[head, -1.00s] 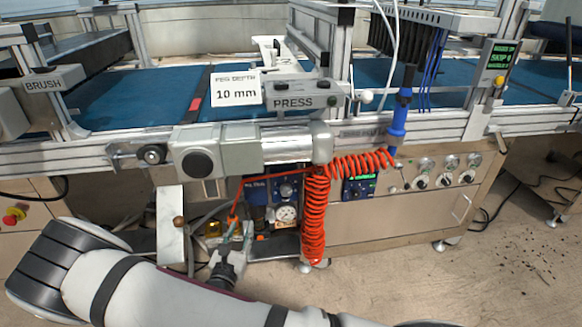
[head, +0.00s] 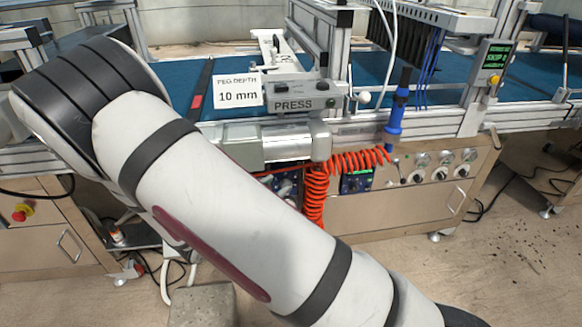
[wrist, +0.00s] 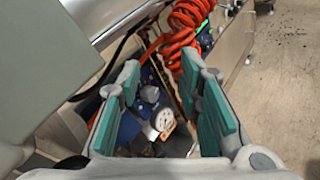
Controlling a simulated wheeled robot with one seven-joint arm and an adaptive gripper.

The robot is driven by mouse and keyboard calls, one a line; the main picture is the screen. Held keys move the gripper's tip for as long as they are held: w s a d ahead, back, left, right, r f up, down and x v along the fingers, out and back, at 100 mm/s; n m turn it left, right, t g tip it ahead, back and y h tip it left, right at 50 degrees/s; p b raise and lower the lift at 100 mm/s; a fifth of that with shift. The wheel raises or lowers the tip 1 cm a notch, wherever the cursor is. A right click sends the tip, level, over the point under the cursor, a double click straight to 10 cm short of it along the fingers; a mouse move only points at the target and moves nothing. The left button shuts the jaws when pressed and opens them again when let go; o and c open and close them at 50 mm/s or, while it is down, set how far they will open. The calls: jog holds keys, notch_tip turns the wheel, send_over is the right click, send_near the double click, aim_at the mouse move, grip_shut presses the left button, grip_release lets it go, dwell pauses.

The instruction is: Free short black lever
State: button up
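I cannot make out a short black lever for certain in either view. In the wrist view my gripper (wrist: 160,63) is open and empty, with teal pads on both fingers. A round white gauge (wrist: 162,119) shows beyond and between the fingers, beside blue fittings (wrist: 130,124). A dark hose passes left of the fingers. In the head view my arm covers the gripper and much of the area under the press cylinder (head: 285,142).
A coiled orange hose (head: 316,190) hangs just right of my arm; it also shows close above the fingers in the wrist view (wrist: 183,30). The PRESS box (head: 297,97) and blue belt (head: 440,82) lie behind. Open floor (head: 480,265) is at right.

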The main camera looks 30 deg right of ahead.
jog(key=s+d+r+m+g+p, duration=0.3)
jog(key=s+r+m+g, duration=0.1)
jog(key=r, duration=0.4)
jog(key=shift+s+m+y, duration=0.3)
jog(key=shift+s, duration=0.2)
jog(key=shift+f, duration=0.1)
